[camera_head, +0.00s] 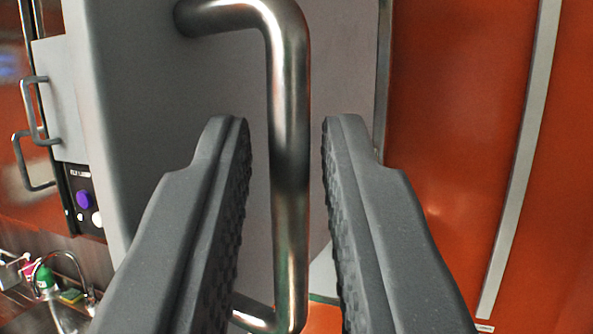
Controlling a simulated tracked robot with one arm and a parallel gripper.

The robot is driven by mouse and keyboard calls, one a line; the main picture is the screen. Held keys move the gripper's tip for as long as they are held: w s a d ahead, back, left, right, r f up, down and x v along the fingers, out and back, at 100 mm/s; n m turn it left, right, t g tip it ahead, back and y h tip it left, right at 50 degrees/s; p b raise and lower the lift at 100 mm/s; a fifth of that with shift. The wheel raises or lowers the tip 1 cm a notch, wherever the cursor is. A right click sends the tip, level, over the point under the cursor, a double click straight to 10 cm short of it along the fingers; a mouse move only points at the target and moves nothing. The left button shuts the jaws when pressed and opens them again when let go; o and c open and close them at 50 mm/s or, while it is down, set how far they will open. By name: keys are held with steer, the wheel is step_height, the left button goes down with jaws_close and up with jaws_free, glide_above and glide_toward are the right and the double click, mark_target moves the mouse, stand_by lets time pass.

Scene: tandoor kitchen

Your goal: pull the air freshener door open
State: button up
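A grey door panel (150,90) fills the middle left of the view, with a pale side edge on its left. A bent metal bar handle (290,130) runs upright on it. The handle's upper end meets the panel at the top, and its lower bend shows near the bottom. My gripper (287,125) is open, with one dark ridged finger on each side of the handle. A gap shows between the handle and each finger. I cannot tell how deep the bar sits between the fingers, or whether the door stands ajar.
Orange panels (450,130) with a grey vertical strip (520,160) stand at the right. At the left are a unit with a purple knob (84,199) and smaller metal handles (33,112). A sink tap (68,256) and a green bottle (44,280) are at lower left.

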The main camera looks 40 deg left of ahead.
steer(key=v, duration=1.1)
steer(key=shift+f, duration=0.15)
steer(key=shift+d, duration=0.1)
steer(key=shift+c, duration=0.3)
